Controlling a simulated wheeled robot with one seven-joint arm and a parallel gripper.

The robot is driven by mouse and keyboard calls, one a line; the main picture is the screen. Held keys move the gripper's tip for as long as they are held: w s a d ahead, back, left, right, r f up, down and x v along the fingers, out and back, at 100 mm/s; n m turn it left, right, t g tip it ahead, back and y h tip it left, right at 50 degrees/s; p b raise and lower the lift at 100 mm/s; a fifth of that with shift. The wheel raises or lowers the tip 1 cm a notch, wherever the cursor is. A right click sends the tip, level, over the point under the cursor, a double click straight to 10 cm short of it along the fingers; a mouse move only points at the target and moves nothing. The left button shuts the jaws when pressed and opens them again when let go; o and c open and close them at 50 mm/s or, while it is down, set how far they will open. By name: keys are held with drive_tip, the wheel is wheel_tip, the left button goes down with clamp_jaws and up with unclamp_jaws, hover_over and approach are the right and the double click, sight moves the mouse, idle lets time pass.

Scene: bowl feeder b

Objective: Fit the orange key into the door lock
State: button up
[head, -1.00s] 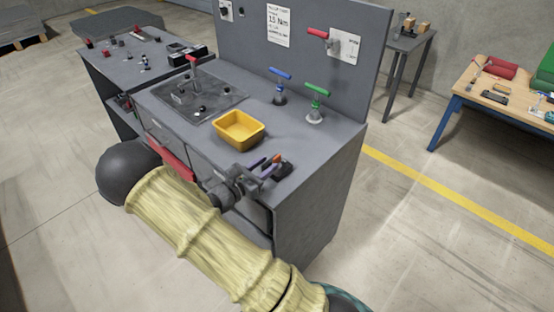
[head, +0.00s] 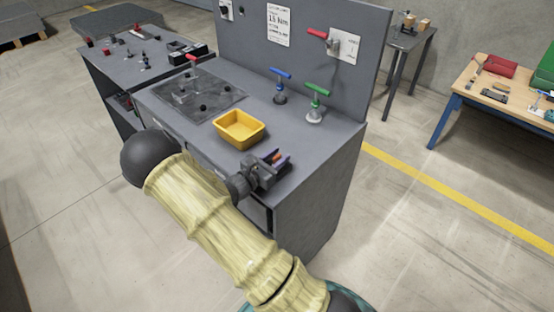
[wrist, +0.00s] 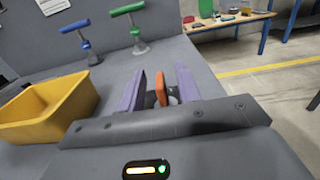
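The orange key (wrist: 161,88) shows as an upright orange head in the wrist view, with a grey part behind it. In the head view the key (head: 277,157) is a small orange spot near the counter's front right corner. My gripper (wrist: 160,72) has its two purple fingers on either side of the key, with a gap on each side, so it is open. In the head view my gripper (head: 275,161) is low over the counter and hides what is under the key. I cannot make out the door lock; my arm covers part of the cabinet front.
A yellow bin (head: 221,129) stands on the grey counter (head: 322,143), left of my gripper. A blue-handled valve (head: 280,88) and a green-handled valve (head: 315,105) stand behind. A red lever (head: 317,34) is on the back panel.

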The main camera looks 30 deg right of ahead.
sight(277, 155)
clamp_jaws()
drive_tip(key=shift+r, duration=0.1)
wheel_tip(277, 155, up, 10)
drive_tip(key=shift+f, duration=0.1)
idle(0.6)
idle(0.5)
